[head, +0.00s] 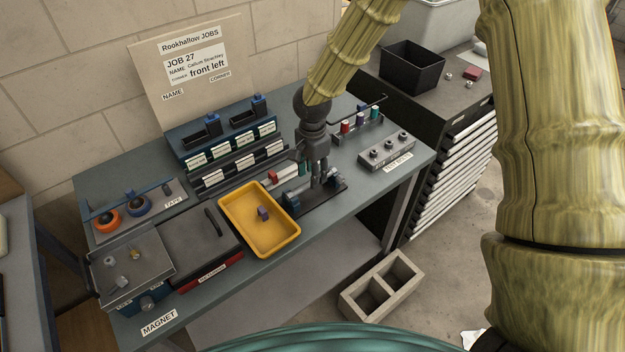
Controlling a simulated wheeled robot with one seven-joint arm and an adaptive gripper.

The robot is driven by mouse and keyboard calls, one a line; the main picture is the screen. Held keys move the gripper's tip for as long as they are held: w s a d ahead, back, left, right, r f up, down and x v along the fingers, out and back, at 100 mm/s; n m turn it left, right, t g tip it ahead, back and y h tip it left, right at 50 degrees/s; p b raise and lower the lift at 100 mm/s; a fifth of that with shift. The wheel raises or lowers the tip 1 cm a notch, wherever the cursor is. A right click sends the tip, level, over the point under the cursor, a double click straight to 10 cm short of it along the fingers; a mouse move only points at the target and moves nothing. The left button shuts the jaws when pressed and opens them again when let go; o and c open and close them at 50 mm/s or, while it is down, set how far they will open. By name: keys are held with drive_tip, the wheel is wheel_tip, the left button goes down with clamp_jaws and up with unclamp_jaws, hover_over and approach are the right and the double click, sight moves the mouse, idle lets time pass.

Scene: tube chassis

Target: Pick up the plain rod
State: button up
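My gripper (318,178) points down over a dark fixture plate (326,196) with blue blocks, near the front of the bench. Its fingers are small and dark here, and I cannot tell whether they hold anything. I cannot clearly make out a plain rod. A thin dark bent bar (372,104) shows behind the gripper to the right, by a rack of coloured pieces, but I cannot tell whether it is the rod. The area right under the gripper is partly hidden by it.
A yellow tray (238,227) with a small purple block stands left of the fixture. Labelled blue bins (228,145) are behind. A grey block with several knobs (387,151) is at right. A cinder block (381,286) lies on the floor. A dark lidded box (200,246) is left.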

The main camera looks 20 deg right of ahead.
drive_tip(key=shift+s+f+p, duration=0.1)
drive_tip(key=shift+f+p, duration=0.3)
drive_tip(key=shift+f, duration=1)
drive_tip(key=shift+c, duration=0.5)
clamp_jaws()
